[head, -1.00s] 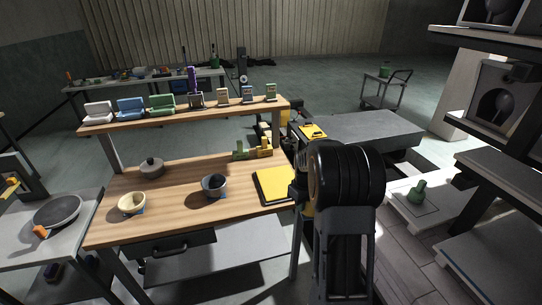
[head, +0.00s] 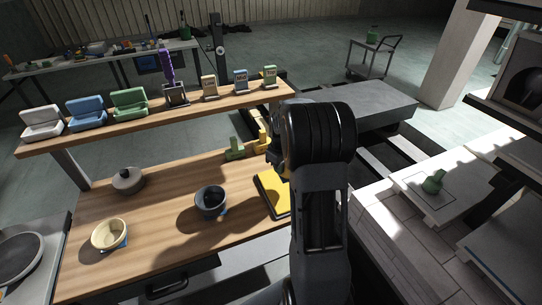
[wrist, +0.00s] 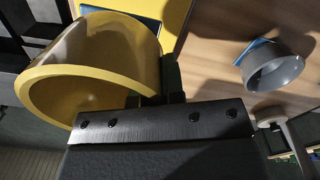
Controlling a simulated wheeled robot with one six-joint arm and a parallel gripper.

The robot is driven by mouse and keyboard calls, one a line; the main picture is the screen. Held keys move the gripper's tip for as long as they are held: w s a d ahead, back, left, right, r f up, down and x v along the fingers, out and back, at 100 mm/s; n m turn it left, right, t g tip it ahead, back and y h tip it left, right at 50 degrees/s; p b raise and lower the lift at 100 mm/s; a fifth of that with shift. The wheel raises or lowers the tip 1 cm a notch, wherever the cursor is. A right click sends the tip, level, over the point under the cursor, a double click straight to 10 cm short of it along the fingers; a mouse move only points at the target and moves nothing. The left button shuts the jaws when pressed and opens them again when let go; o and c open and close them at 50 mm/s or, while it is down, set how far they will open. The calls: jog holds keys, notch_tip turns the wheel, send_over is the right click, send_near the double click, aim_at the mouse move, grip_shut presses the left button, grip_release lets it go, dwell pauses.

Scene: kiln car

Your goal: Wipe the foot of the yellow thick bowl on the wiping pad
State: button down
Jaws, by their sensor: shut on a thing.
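The yellow thick bowl (wrist: 95,60) is large in the wrist view, tilted with its rim toward the lower left. My gripper (wrist: 172,82) is shut on the bowl's wall at its right side. The yellow wiping pad (head: 272,199) lies at the right end of the wooden bench in the head view, partly hidden by my arm. A yellow surface (wrist: 181,10) also shows behind the bowl in the wrist view. The bowl's foot faces away and is hidden, so I cannot tell whether it touches the pad. My arm hides the gripper in the head view.
A green block (head: 235,149) stands behind the pad. A raised shelf (head: 150,118) with several coloured holders runs along the back.

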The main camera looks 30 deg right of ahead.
jog(key=shift+w+f, duration=0.15)
jog(key=shift+w, duration=0.3)
jog(key=shift+s+d+f+b, duration=0.1)
jog(key=shift+f+b, duration=0.55)
jog(key=shift+f, duration=0.05)
jog(key=shift+f+b, duration=1.8)
jog(key=shift+f, duration=0.7)
jog(key=shift+f+b, duration=0.4)
jog(key=shift+f, duration=0.2)
